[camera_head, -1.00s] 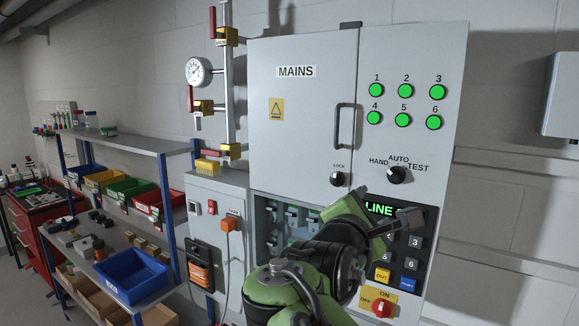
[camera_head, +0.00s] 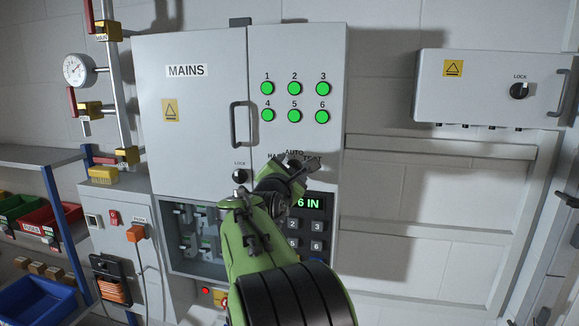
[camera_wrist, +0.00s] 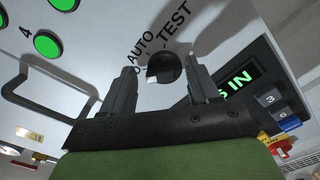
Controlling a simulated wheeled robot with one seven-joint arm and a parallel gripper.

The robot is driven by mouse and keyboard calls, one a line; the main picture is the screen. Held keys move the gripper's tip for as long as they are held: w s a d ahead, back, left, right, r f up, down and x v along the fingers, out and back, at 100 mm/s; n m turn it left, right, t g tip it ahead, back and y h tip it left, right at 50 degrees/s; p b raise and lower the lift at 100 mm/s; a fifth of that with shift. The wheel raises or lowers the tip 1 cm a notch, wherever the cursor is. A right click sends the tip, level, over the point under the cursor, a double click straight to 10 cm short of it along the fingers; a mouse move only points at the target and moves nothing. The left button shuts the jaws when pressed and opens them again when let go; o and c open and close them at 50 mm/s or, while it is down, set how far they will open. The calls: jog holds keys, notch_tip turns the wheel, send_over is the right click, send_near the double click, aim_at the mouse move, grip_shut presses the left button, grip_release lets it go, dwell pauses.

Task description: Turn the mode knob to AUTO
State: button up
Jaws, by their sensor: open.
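The mode knob (camera_wrist: 163,68) is a round black knob with a white mark, on the grey panel door. In the wrist view the mark lies at the knob's lower left, away from the AUTO label (camera_wrist: 140,45) and towards a partly hidden label, apparently HAND. The TEST label (camera_wrist: 174,27) is above the knob. My gripper (camera_wrist: 162,78) is open, with one finger on each side of the knob; I cannot tell whether either touches it. In the head view my gripper (camera_head: 297,168) covers most of the knob, below the AUTO label (camera_head: 294,153).
Green lamps (camera_head: 295,88) sit above the knob and the lit display (camera_head: 308,203) below it. A door handle (camera_head: 238,124) and a lock knob (camera_head: 239,176) are to the left. A wall box (camera_head: 490,85) hangs at right; the wall between is clear.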

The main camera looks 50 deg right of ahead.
jog(key=shift+a, duration=0.1)
jog(key=shift+s, duration=0.1)
jog(key=c, duration=0.9)
jog(key=shift+o, duration=0.2)
jog(key=shift+r, duration=0.1)
